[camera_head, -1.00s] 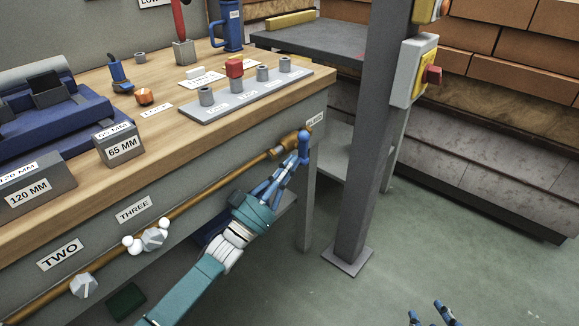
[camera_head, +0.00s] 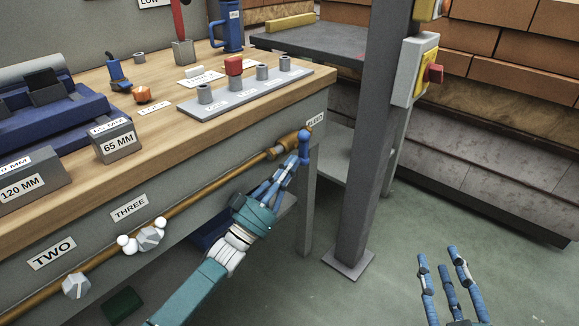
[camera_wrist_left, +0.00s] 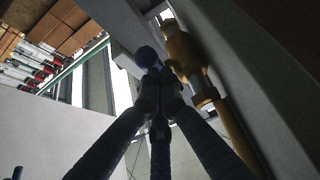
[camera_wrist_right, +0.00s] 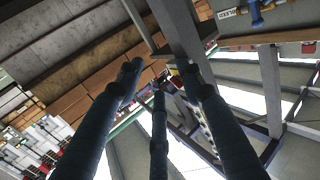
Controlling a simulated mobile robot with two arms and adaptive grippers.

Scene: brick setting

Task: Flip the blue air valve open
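The blue air valve (camera_head: 304,138) is at the right end of a brass pipe along the bench front, its rounded handle end uppermost. In the left wrist view the blue knob (camera_wrist_left: 147,56) shows just beyond my fingertips.
The brass pipe (camera_head: 200,188) runs along the bench front with two grey knobs on it. A grey post (camera_head: 372,150) with a switch box (camera_head: 412,72) stands right of the valve. Clear floor lies around my right gripper.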

